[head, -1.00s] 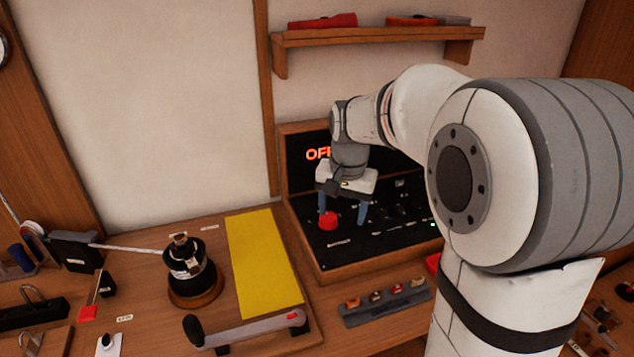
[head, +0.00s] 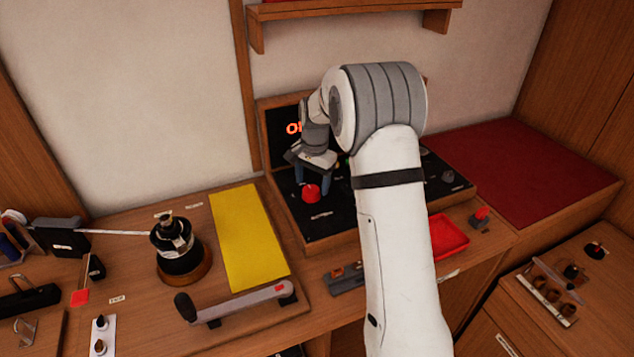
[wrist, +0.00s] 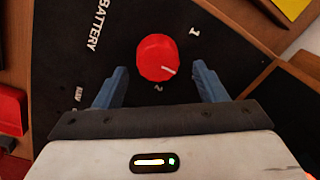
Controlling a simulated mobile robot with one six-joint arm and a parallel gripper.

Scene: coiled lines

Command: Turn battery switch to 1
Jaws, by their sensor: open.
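The battery switch is a round red knob (head: 311,193) on a black panel (head: 325,222) in the head view. In the wrist view the red knob (wrist: 156,58) has a pale pointer line at its lower right edge. My gripper (wrist: 158,85) is open, with one blue finger on each side, a little nearer the camera than the knob. The fingers do not visibly touch the knob. In the head view my gripper (head: 312,182) is at the knob from above.
A yellow mat (head: 246,235), a winch (head: 178,248) and a grey handle (head: 235,303) lie to the left. A red tray (head: 448,236) is to the right.

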